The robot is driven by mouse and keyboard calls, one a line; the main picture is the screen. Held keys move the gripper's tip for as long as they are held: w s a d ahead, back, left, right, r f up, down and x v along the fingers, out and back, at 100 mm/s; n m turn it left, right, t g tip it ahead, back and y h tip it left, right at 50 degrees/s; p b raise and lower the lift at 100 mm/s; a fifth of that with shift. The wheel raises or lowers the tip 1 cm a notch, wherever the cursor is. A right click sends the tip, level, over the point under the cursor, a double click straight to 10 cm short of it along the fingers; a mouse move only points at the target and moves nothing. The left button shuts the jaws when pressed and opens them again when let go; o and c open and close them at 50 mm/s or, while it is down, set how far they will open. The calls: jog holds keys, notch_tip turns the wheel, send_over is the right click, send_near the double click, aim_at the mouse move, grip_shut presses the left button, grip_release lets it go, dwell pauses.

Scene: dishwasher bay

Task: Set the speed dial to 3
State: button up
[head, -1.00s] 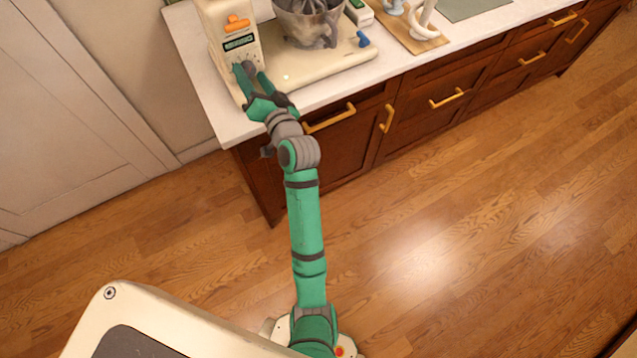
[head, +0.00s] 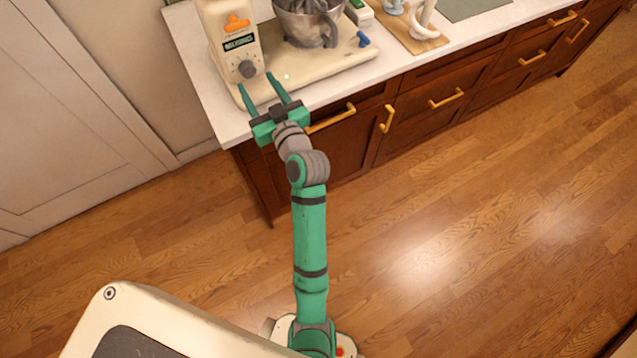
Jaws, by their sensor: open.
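A steel bowl (head: 305,22) stands on the mixer's base (head: 335,62), which has a blue knob (head: 363,39) at its right. A wooden board (head: 425,44) with mugs lies to the right on the white counter (head: 190,60). Yellow-handled drawers are below.

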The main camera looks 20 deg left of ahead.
jog(key=s+d+f+m+t+h, duration=0.1)
jog(key=s+d+f+m+h, duration=0.3)
jog(key=d, duration=0.6)
jog(key=s+d+f+m+t+h, duration=0.2)
jog(key=s+d+f+m+h, duration=0.2)
jog(key=s+d+f, duration=0.5)
jog(key=shift+s+d+f+m+t+h, duration=0.2)
jog(key=shift+s+d+m+t+h, duration=0.1)
jog(key=shift+d, duration=0.4)
jog(key=s+d+h, duration=0.2)
jog(key=s+d, duration=0.4)
jog(key=s, duration=0.4)
jog(key=s+d+m+h, duration=0.1)
jog(key=s+d+h, duration=0.2)
jog(key=s+d, duration=0.3)
jog(key=s, duration=0.5)
jog(key=shift+d, duration=0.35)
